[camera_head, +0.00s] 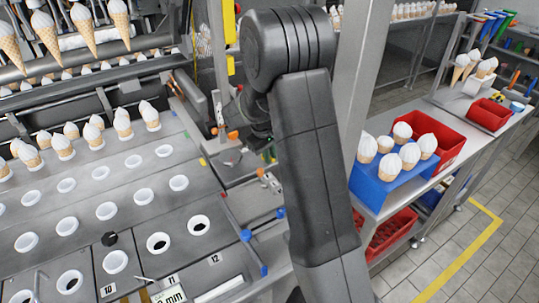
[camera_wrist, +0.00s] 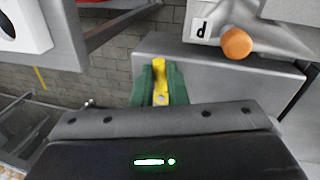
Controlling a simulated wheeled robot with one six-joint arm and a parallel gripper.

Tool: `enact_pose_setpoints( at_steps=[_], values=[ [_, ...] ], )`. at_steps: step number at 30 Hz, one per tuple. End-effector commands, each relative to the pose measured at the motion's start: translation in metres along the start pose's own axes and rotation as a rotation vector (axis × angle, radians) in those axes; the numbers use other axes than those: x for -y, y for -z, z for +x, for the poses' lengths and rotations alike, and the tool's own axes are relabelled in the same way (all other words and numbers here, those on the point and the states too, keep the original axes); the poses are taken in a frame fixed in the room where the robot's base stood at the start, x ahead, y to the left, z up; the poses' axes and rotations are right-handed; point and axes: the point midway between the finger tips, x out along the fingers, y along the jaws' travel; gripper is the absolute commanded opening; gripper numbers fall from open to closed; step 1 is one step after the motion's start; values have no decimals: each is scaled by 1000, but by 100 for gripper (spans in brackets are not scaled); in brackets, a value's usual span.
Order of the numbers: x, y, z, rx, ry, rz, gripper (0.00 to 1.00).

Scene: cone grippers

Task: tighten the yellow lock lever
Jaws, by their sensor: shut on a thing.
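The yellow lock lever (camera_wrist: 158,88) shows in the wrist view, standing between the two green fingers of my gripper (camera_wrist: 158,72). The fingers are shut on it, one on each side. The lever's far end shows past the fingertips, beside a grey metal block. In the head view my dark arm covers much of the middle, and the lever cannot be made out there. My gripper is mostly hidden behind the arm in that view.
An orange knob (camera_wrist: 236,42) on a grey bracket sits close right of the lever. The head view shows a metal plate with cup holes (camera_head: 120,185), rows of cones, a metal post (camera_head: 362,70) and a blue box of cones (camera_head: 372,187) at right.

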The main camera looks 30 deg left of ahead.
Motion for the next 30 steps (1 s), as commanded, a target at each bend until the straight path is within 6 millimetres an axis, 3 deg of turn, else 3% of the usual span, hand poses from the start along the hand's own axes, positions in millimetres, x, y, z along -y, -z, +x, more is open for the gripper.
enact_pose_setpoints(
  at_steps=[11,30],
  values=[
    [-8,-1,2,-40,-1,-203,0],
    [-28,7,5,-157,-1,-795,0]
  ],
)
